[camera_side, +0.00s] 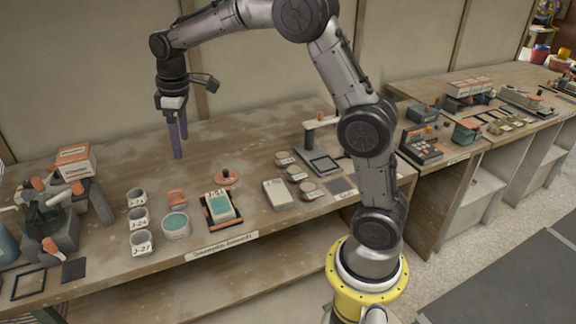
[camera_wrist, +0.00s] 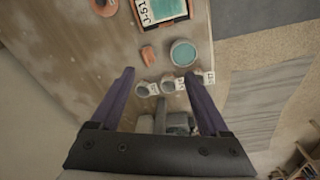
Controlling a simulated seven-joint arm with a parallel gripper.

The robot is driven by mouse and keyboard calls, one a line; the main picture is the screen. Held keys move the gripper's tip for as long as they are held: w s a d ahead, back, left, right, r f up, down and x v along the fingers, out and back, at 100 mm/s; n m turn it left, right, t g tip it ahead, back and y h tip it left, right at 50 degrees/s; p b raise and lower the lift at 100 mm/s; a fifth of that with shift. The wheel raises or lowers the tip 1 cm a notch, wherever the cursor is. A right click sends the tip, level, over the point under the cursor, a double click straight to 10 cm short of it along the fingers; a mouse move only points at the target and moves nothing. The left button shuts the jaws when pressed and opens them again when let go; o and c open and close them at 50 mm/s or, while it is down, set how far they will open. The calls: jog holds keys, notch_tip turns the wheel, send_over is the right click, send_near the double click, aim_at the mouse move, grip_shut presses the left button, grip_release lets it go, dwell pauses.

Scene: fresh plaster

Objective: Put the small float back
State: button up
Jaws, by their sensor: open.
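A round orange disc with a dark knob (camera_side: 228,177), which looks like a small float, lies on the workbench (camera_side: 240,135) right of centre among the tools. It shows at the top edge of the wrist view (camera_wrist: 103,6). A smaller orange piece (camera_side: 177,197) lies behind the round teal dish (camera_side: 176,223) and also shows in the wrist view (camera_wrist: 148,55). I cannot tell for sure which one the task names. My gripper (camera_side: 180,147) is open and empty, purple fingers pointing down, above the back of the bench and apart from both.
Several labelled cups (camera_side: 138,220) stand in a row left of the dish. A dark orange-edged tray (camera_side: 208,218) holds a teal block. Dark square frames (camera_side: 28,285) and (camera_side: 325,164) lie at left and right. A clamp-like tool (camera_side: 60,222) stands left. The back middle is clear.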

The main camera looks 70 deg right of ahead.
jog(key=s+a+r+m+t, duration=0.2)
jog(key=s+a+r, duration=0.1)
jog(key=s, duration=0.8)
jog(key=s+a+r+m+t, duration=0.15)
jog(key=s+r, duration=0.25)
jog(key=s, duration=0.7)
jog(key=s+a+f+m, duration=0.1)
jog(key=s+f, duration=0.2)
jog(key=s, duration=0.5)
jog(key=shift+a+f+t, duration=0.35)
jog(key=shift+f, duration=0.05)
